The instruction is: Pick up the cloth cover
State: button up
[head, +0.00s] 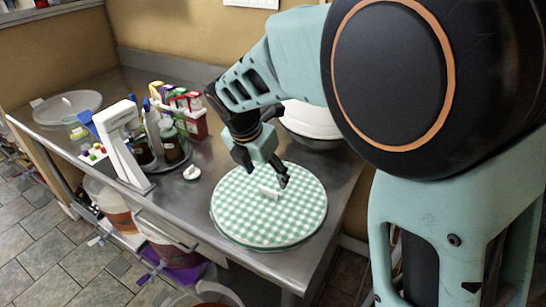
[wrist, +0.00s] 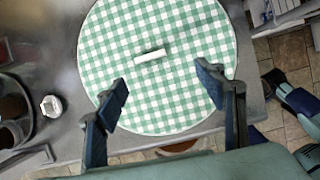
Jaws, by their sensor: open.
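The cloth cover (head: 245,218) is a round green and white checked disc lying flat on the steel counter, near its right end. A small white bar-shaped handle sits near its middle. In the wrist view the cover (wrist: 185,95) fills the centre, with the handle (wrist: 151,56) beyond the fingertips. My gripper (head: 266,182) is above the cover, its fingers pointing down near the handle. In the wrist view my gripper (wrist: 163,80) is open and empty, with its two fingers wide apart over the cover. What lies under the cover is hidden.
A white stand (head: 124,150), bottles on a round tray and a red caddy (head: 190,115) stand left of the cover. A small white item (head: 191,173) lies between. A bowl (head: 312,125) stands behind. The counter's front edge runs close to the cover.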

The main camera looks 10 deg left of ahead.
send_over(269, 190)
jog(key=s, duration=0.2)
jog(key=shift+n, duration=0.3)
jog(key=f, duration=0.5)
jog(key=shift+a, duration=0.2)
jog(key=x, duration=0.5)
jog(key=shift+s+a+f, duration=0.15)
jog(key=shift+f, duration=0.05)
jog(key=c, duration=1.2)
jog(key=shift+c, duration=0.5)
jog(key=shift+r, duration=0.2)
